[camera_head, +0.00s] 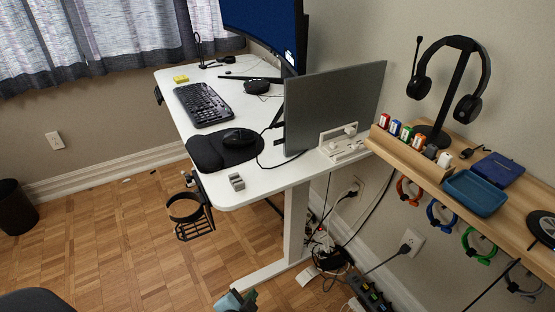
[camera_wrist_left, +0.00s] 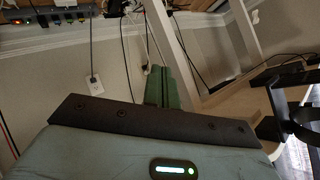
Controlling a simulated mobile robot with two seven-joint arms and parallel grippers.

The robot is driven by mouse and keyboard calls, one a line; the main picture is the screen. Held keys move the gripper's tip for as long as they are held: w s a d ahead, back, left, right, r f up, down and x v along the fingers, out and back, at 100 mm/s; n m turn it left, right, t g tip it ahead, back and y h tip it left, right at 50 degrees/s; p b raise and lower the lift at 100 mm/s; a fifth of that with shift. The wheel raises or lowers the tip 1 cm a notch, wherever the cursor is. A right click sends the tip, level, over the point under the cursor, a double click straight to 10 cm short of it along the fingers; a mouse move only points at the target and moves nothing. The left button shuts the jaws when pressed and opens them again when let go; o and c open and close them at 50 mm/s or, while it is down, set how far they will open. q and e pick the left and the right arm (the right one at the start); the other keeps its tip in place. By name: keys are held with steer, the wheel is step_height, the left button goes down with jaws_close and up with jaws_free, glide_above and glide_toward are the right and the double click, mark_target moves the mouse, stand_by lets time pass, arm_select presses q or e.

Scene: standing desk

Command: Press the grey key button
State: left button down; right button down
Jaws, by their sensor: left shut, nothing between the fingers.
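A row of small coloured key buttons sits along a wooden strip on the wall shelf at the right of the head view. My left gripper (camera_head: 236,300) shows at the bottom edge of the head view, low over the floor and far from the keys. In the left wrist view its green fingers (camera_wrist_left: 168,88) are together with nothing between them. No key shows clearly in the wrist view. My right gripper is not in view.
The white desk (camera_head: 240,199) holds a keyboard (camera_head: 203,104), a mouse and monitors. A headphone stand (camera_head: 454,90) and blue tray (camera_head: 474,193) stand beside the keys on the wooden shelf (camera_head: 515,205). Cables and a power strip (camera_head: 370,292) lie below. Open floor is at the left.

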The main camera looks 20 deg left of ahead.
mark_target(279, 143)
arm_select(q)
steer(key=w+d+r+m+t+p, duration=0.1)
steer(key=w+d+r+t+p, duration=0.1)
steer(key=w+r, duration=0.9)
steer(key=w+d+r+m+t+y+p, duration=0.1)
steer(key=w+r+p, duration=0.3)
steer(key=w+r, duration=0.7)
step_height(279, 143, up, 5)
steer(key=shift+w+d+r+m+t, duration=0.1)
steer(key=shift+w+d+m+t, duration=0.3)
steer(key=shift+d+m+t, duration=0.15)
steer(key=w+a, duration=0.4)
steer(key=a, duration=0.1)
steer(key=shift+a, duration=0.1)
steer(key=shift+w+a+b, duration=0.3)
steer(key=shift+w+a, duration=0.4)
steer(key=shift+a, duration=0.15)
steer(key=shift+w+a, duration=0.1)
steer(key=shift+a, duration=0.05)
steer(key=shift+w+a, duration=0.15)
steer(key=shift+a, duration=0.05)
